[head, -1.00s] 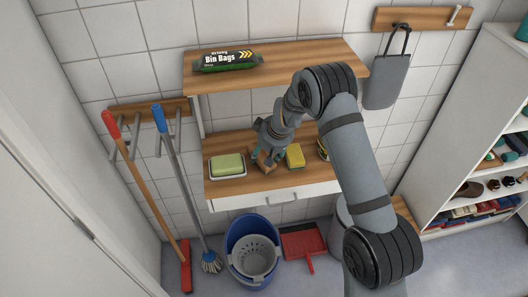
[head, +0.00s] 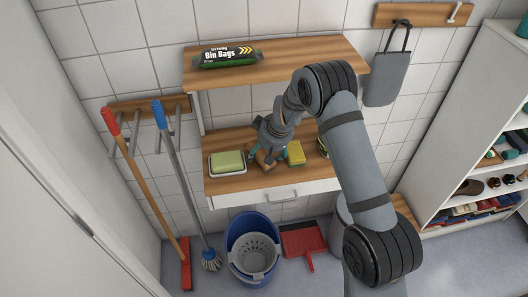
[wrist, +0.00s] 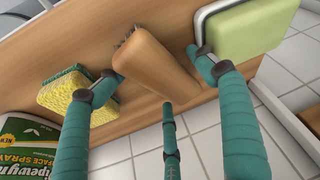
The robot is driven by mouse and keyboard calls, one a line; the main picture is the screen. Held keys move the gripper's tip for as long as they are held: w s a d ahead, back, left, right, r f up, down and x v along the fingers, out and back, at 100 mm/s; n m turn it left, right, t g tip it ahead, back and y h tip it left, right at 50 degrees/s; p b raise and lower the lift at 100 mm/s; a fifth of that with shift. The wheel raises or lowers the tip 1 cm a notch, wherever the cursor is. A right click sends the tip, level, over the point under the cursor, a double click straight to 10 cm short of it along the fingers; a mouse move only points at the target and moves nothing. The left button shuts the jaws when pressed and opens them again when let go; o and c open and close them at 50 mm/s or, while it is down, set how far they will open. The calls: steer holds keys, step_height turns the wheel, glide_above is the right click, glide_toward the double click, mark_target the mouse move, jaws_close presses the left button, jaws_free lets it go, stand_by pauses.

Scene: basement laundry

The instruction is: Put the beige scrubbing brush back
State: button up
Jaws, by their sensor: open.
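The beige scrubbing brush (wrist: 148,62) lies on the lower wooden shelf (wrist: 65,45), its dark bristles just showing at one end in the wrist view. In the head view the brush (head: 266,160) is partly hidden under my gripper (head: 267,154). My gripper (wrist: 153,65) is open, its teal fingers spread around the brush, with gaps on both sides. A third finger reaches toward the brush's near end; I cannot tell whether it touches.
A yellow sponge (head: 295,153) and a green block on a tray (head: 227,163) flank the brush closely. A spray product (wrist: 30,145) stands beyond the sponge. The upper shelf (head: 300,55) with bin bags (head: 229,57) is above. A blue bucket (head: 240,270) is below.

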steer(key=shift+r, duration=0.1)
steer(key=shift+r+p, duration=0.25)
steer(key=shift+p, duration=0.2)
steer(key=shift+d+r, duration=0.1)
steer(key=shift+r, duration=0.25)
steer(key=b+v, duration=0.1)
steer(key=v, duration=1)
steer(key=shift+s, duration=0.1)
